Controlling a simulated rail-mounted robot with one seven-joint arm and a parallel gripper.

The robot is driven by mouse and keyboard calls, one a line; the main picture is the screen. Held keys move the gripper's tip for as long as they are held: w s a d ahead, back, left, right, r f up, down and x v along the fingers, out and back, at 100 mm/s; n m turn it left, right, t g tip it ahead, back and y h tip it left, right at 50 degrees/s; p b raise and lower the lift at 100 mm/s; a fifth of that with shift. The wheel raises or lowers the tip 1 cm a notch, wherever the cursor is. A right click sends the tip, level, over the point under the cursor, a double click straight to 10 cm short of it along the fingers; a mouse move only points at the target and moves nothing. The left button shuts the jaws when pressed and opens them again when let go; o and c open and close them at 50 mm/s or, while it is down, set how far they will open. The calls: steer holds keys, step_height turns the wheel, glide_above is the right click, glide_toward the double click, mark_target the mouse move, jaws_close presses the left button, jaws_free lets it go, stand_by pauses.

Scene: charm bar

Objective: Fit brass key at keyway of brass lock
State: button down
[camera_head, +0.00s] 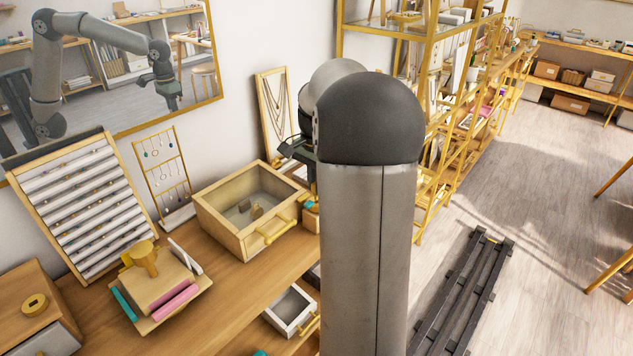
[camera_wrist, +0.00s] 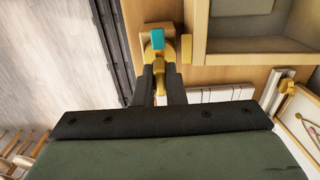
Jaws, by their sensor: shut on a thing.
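In the wrist view my gripper (camera_wrist: 160,84) is shut on a small brass piece, the brass key (camera_wrist: 160,77), of which only a little shows between the fingertips. Just beyond the tips is a rounded brass form, seemingly the brass lock (camera_wrist: 171,50), at a wooden block with a teal piece (camera_wrist: 157,39) on it. The key's end lies close to this brass form; I cannot tell whether it is in the keyway. In the head view my arm hides the fingertips, the key and most of the block, whose teal piece (camera_head: 310,204) shows beside my arm.
An open wooden box (camera_head: 222,228) with a brass handle stands beside the block. A jewellery display rack (camera_head: 80,205) and a stand of earrings (camera_head: 163,170) are further left. A small open white drawer (camera_head: 289,310) is below the table edge.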

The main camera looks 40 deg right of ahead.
steer(key=shift+f+b, duration=0.7)
steer(key=shift+f, duration=0.4)
steer(key=c, duration=1.4)
jaws_free()
steer(key=shift+r, duration=0.15)
step_height(320, 180, up, 17)
steer(key=shift+r, duration=0.15)
